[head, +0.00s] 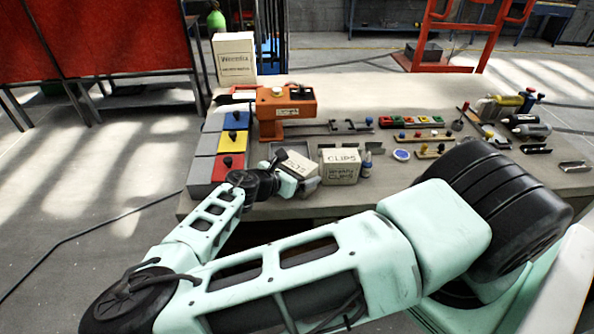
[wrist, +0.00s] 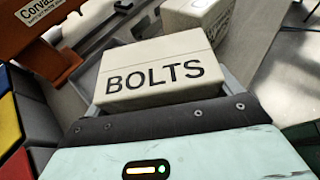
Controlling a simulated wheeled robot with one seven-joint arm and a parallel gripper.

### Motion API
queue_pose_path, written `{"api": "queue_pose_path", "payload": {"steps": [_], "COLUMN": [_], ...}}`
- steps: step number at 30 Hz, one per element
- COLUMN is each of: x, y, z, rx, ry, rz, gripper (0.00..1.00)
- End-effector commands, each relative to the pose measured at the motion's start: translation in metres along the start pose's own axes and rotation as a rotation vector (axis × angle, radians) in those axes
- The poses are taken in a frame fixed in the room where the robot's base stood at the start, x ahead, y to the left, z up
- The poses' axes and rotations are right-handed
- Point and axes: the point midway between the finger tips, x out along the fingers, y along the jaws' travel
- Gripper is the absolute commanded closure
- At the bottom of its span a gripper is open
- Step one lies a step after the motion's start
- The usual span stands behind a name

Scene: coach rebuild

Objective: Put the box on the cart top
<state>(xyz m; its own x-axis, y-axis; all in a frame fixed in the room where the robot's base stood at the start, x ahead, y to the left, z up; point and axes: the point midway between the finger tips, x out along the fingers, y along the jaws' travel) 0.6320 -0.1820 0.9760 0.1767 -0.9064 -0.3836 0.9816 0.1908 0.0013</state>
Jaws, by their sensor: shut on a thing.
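My gripper (head: 300,178) is shut on a pale box (head: 297,163) near the front of the grey table top (head: 420,190). In the wrist view the same box (wrist: 160,75) shows the word BOLTS and sits between the fingers, and it looks tilted in the head view. Whether it touches the surface beneath is hard to tell. A second pale box marked CLIPS (head: 340,168) stands just right of it; part of it also shows in the wrist view (wrist: 198,18). I cannot tell for sure which surface is the cart top.
A tall white carton (head: 234,60) stands at the back left. Small tools and bottles (head: 528,118) lie at the right. A red frame (head: 470,35) stands behind the table.

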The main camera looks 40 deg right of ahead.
Motion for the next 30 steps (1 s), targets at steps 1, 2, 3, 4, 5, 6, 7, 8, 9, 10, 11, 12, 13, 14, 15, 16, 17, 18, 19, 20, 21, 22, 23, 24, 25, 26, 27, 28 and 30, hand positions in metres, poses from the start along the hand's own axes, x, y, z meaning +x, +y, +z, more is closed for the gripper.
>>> {"api": "queue_pose_path", "payload": {"steps": [1, 2, 3, 4, 5, 6, 7, 8, 9, 10, 11, 12, 13, 14, 15, 16, 17, 18, 19, 20, 21, 22, 23, 24, 25, 26, 27, 28, 30], "x": [0.000, 0.000, 0.000, 0.000, 0.000, 0.001, 0.001, 0.001, 0.001, 0.001, 0.001, 0.001, 0.001, 0.001, 0.001, 0.000, 0.000, -0.002, -0.005, -0.009, -0.015, -0.019, -0.025, -0.033, -0.040, -0.047, -0.055, -0.062, -0.076], "y": [0.000, 0.000, 0.000, 0.000, 0.000, 0.000, 0.000, 0.000, 0.000, 0.000, 0.000, 0.000, 0.000, 0.000, 0.000, 0.000, 0.000, 0.000, 0.001, 0.001, 0.001, 0.001, 0.001, 0.001, 0.001, 0.001, 0.001, 0.001, 0.001], "z": [0.001, 0.001, 0.001, 0.001, 0.000, -0.001, -0.002, -0.002, -0.002, -0.002, -0.002, -0.002, -0.002, -0.002, -0.002, -0.001, 0.001, 0.000, -0.001, -0.002, -0.003, -0.003, -0.004, -0.004, -0.004, -0.004, -0.004, -0.004, -0.004], "rx": [0.000, 0.000, 0.000, 0.000, 0.000, -0.001, -0.001, -0.002, -0.002, -0.002, -0.002, -0.001, -0.001, -0.001, -0.001, -0.001, 0.000, 0.000, 0.000, -0.002, -0.001, -0.001, -0.001, -0.001, 0.000, -0.001, -0.001, 0.000, -0.001], "ry": [-0.001, -0.001, -0.001, -0.001, -0.001, -0.001, -0.001, 0.000, 0.000, 0.000, 0.000, 0.000, 0.000, 0.000, 0.000, 0.000, 0.000, 0.001, 0.002, 0.002, 0.004, 0.004, 0.004, 0.004, 0.004, 0.004, 0.004, 0.004, 0.004], "rz": [0.000, 0.000, 0.000, 0.000, 0.000, 0.000, 0.000, 0.000, 0.000, 0.000, 0.000, 0.000, 0.000, 0.000, 0.000, 0.000, 0.000, 0.001, 0.002, 0.002, 0.003, 0.004, 0.005, 0.005, 0.005, 0.005, 0.005, 0.004, 0.003], "gripper": [0.50, 0.50, 0.50, 0.50, 0.50, 0.50, 0.50, 0.04, 0.00, 0.00, 0.00, 0.00, 0.00, 0.00, 0.00, 0.00, 0.00, 0.00, 0.00, 0.00, 0.00, 0.00, 0.00, 0.00, 0.00, 0.00, 0.00, 0.00, 0.00]}}
